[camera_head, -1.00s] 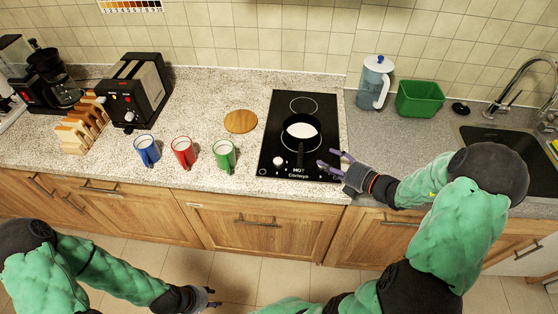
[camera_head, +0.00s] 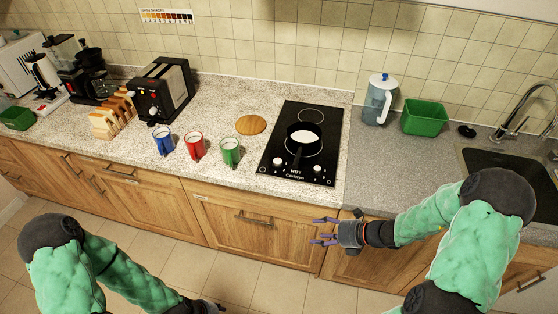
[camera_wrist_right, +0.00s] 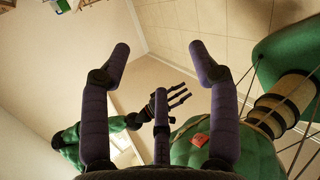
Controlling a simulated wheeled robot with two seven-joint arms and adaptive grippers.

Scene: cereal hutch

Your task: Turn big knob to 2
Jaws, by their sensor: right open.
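The black cooktop (camera_head: 290,165) is set in the counter in the head view. Two white knobs stand on its front edge, a left knob (camera_head: 278,160) and a right knob (camera_head: 318,168). I cannot tell which is bigger or read their settings. My right gripper (camera_head: 318,230) is open and empty, in front of the cabinet doors and apart from the knobs. Its spread fingers fill the wrist view (camera_wrist_right: 160,60). My left gripper (camera_head: 214,306) is at the bottom edge of the head view, partly cut off. In the wrist view its fingers (camera_wrist_right: 182,97) look spread and empty.
A dark pan (camera_head: 303,137) with white contents sits on the cooktop. Blue (camera_head: 163,143), red (camera_head: 195,146) and green (camera_head: 230,152) mugs stand to its left, near a round wooden board (camera_head: 251,124). A pitcher (camera_head: 379,101) and green tub (camera_head: 425,118) stand right.

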